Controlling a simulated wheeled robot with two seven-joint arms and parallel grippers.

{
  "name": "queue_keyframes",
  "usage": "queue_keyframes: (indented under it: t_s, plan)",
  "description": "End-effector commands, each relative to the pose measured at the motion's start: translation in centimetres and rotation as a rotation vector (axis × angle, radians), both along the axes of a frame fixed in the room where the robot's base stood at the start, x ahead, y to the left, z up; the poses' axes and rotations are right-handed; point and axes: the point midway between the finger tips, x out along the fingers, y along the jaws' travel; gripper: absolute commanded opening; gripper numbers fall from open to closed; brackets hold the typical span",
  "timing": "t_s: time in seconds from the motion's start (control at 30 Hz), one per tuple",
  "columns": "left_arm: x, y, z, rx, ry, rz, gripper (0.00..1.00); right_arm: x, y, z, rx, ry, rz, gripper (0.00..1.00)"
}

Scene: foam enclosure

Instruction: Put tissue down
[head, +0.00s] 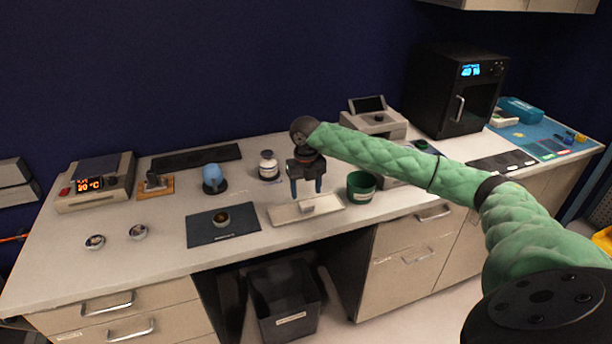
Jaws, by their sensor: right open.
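My right gripper (306,187) reaches in from the right over the bench. It is open and points down, its two blue-grey fingers apart. Below it lies a shallow white tray (285,214). A small whitish piece (309,207), which looks like the tissue, lies on the tray under the fingertips. I cannot tell if the fingers touch it. My left gripper is not in view.
A green cup (361,187) stands close to the right of the tray. A dark mat (206,233) with a small round container (222,219) lies to the left. A white bottle (268,166) stands behind. A black bin (285,305) stands below the bench.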

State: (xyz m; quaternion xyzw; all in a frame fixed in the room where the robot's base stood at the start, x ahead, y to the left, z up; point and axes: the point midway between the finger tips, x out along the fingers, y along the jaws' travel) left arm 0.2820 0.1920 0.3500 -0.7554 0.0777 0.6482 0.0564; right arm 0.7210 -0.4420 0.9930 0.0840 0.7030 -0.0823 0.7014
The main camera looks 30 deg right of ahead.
Motion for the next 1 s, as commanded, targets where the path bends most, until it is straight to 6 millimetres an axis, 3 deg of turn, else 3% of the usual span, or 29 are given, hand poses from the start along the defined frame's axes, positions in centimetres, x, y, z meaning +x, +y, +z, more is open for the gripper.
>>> queue_keyframes:
  t_s: [0.2,0.43,1.0]
  plan:
    - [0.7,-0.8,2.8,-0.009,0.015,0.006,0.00,0.1,-0.1,3.6,-0.001,-0.003,0.000,0.60]
    - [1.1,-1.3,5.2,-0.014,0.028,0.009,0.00,0.1,-0.1,6.3,0.000,-0.001,-0.001,0.60]
    - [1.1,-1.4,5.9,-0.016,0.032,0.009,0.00,0.0,0.0,7.1,-0.001,0.001,0.000,0.60]
